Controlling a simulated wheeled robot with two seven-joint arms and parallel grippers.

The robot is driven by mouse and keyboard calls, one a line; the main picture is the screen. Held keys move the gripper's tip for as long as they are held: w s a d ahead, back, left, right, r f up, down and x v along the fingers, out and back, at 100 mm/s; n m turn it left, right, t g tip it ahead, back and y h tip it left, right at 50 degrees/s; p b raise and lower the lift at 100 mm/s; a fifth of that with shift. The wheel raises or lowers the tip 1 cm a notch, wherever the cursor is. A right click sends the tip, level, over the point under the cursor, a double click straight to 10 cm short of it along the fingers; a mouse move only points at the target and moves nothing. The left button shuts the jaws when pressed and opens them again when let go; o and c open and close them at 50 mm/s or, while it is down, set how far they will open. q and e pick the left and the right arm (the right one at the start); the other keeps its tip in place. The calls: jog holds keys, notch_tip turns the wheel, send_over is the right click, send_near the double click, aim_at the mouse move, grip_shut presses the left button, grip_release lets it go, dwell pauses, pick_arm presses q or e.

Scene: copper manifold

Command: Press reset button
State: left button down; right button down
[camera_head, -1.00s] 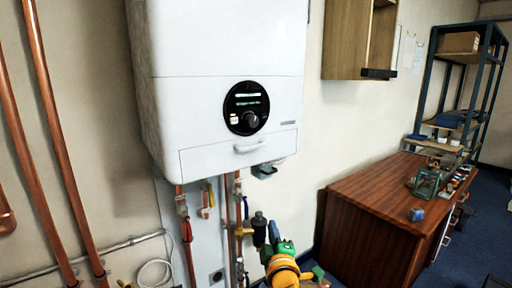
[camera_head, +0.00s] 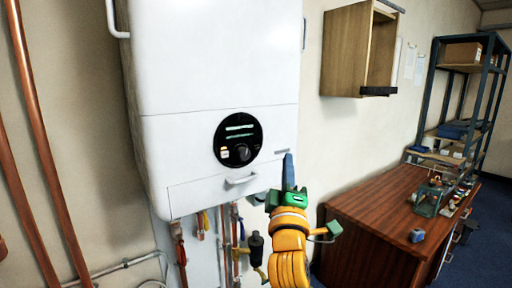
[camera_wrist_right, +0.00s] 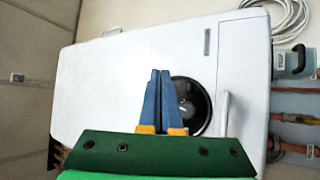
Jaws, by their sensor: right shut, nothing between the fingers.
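The white boiler (camera_head: 215,75) hangs on the wall and carries a round black control panel (camera_head: 238,139). The panel has a lit green display, a dark knob (camera_head: 243,153) and a small pale button (camera_head: 224,153) at its lower left, likely the reset button. My right gripper (camera_head: 288,156) is shut and empty, its blue fingers pointing up in front of the boiler's lower right corner, right of the panel. In the right wrist view the shut fingers (camera_wrist_right: 159,75) partly cover the panel (camera_wrist_right: 196,100); the button cannot be made out there. My left gripper is not in view.
A handle (camera_head: 241,181) juts out below the panel. Copper pipes and valves (camera_head: 255,248) hang under the boiler. A wooden cabinet (camera_head: 345,50) is on the wall to the right, above a brown desk (camera_head: 375,225). The space before the panel is clear in the head view.

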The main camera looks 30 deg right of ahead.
jog(key=shift+w, duration=0.1)
jog(key=b, duration=0.5)
send_near(257, 148)
jog(key=shift+w+d+r, duration=0.8)
jog(key=shift+d+r, duration=0.15)
jog(key=shift+d, duration=0.2)
jog(key=shift+w+d+r, duration=0.75)
jog(key=shift+d+r, duration=0.15)
jog(key=shift+d, duration=0.2)
jog(key=shift+p, duration=0.3)
jog(key=shift+w+b, duration=0.3)
jog(key=shift+w, duration=0.15)
